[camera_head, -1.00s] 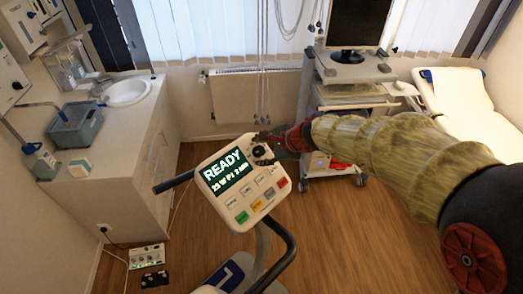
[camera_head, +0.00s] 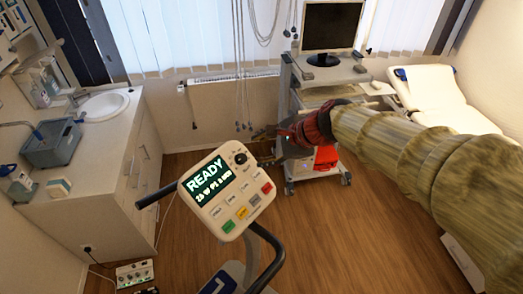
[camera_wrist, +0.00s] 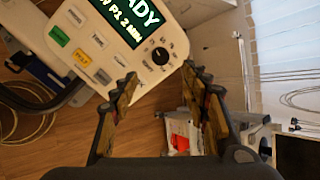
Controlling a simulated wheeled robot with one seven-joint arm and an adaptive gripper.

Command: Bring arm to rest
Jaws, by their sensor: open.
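My gripper (camera_head: 262,146) is at the end of my arm, which reaches in from the right in the head view. It is just right of and behind the console (camera_head: 227,191) of the exercise bike, apart from its knob. In the wrist view my gripper (camera_wrist: 166,88) has its two fingers spread with nothing between them. The console (camera_wrist: 119,40) fills the upper left there, with a black knob, a lit READY screen and coloured buttons. Floor and part of a white trolley show between and beyond the fingers.
A trolley (camera_head: 292,102) with a monitor (camera_head: 332,28) stands behind my gripper. A white couch (camera_head: 437,94) is at the right, a sink counter (camera_head: 88,176) at the left. The console's black handlebar (camera_head: 277,247) rises at the front. Wooden floor (camera_head: 345,235) is open below my arm.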

